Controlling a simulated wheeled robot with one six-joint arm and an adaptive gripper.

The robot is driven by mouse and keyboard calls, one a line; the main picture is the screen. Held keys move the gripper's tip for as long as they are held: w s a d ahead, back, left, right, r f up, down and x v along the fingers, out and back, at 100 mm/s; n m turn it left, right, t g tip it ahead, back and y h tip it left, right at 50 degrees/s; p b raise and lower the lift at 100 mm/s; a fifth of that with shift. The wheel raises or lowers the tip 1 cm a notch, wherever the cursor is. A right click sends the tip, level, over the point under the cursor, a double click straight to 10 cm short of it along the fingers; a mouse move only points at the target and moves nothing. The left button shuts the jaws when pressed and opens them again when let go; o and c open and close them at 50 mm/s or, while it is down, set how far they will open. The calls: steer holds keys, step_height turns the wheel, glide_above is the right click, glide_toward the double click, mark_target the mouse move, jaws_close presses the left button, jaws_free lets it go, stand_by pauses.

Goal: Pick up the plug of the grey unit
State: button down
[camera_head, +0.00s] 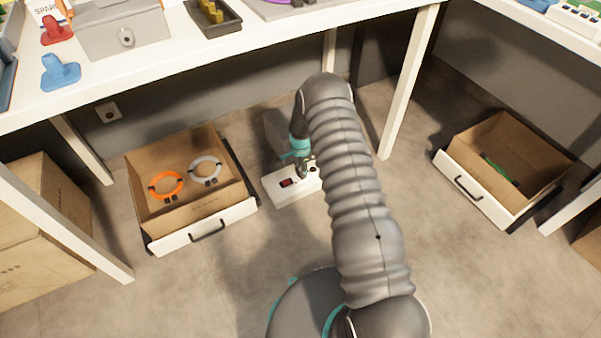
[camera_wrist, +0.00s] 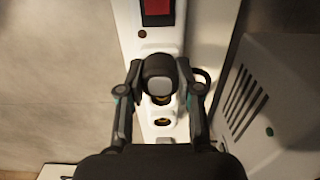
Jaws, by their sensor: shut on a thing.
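The plug (camera_wrist: 160,76), dark with a pale grey end, is between the two fingers of my gripper (camera_wrist: 160,88) in the wrist view. My gripper is shut on it, over the white power strip (camera_wrist: 148,18). I cannot tell whether the plug's pins are in a socket. The grey unit (camera_wrist: 290,88), with slots and a green light, is on the right in the wrist view. In the head view my gripper (camera_head: 302,166) is low at the power strip (camera_head: 276,191), partly hidden by my arm. The grey unit (camera_head: 280,128) is behind it.
An open drawer box (camera_head: 204,224) on the floor at left holds an orange cable (camera_head: 153,187) and a white cable (camera_head: 193,176). Another open box (camera_head: 468,184) at right holds a green item. White table legs (camera_head: 408,80) and the tabletop (camera_head: 180,60) border the space.

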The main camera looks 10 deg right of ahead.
steer(key=shift+r, duration=0.55)
steer(key=r, duration=0.2)
steer(key=d+r, duration=0.1)
steer(key=shift+s+d+r, duration=0.1)
steer(key=shift+s+r, duration=0.05)
steer(key=shift+r, duration=0.25)
steer(key=s+d+r, duration=0.3)
steer(key=d+r, duration=0.3)
steer(key=d, duration=0.4)
steer(key=shift+p, duration=0.3)
steer(key=shift+s, duration=0.1)
